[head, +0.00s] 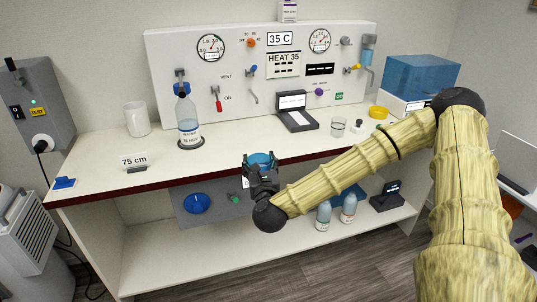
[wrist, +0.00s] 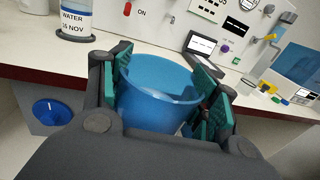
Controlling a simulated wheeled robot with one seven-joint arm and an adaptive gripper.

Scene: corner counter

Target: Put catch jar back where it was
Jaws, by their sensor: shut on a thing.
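The catch jar appears as a blue, open-topped cup (wrist: 152,98) between my gripper's green-padded fingers (wrist: 165,90) in the wrist view. It looks upright or nearly so, and the part of its inside that I see looks empty. In the head view the blue jar (head: 262,158) shows at the top of my gripper (head: 261,170), just in front of the counter's dark red front edge. My gripper is shut on the jar and hides its lower part.
The white counter (head: 222,152) holds a labelled water bottle (head: 187,122) on a dark base, a white mug (head: 137,119), a "75 cm" sign (head: 134,161), a black case (head: 297,115) and a clear glass (head: 338,126). Bottles (head: 323,216) stand on the lower shelf. The counter's front middle is clear.

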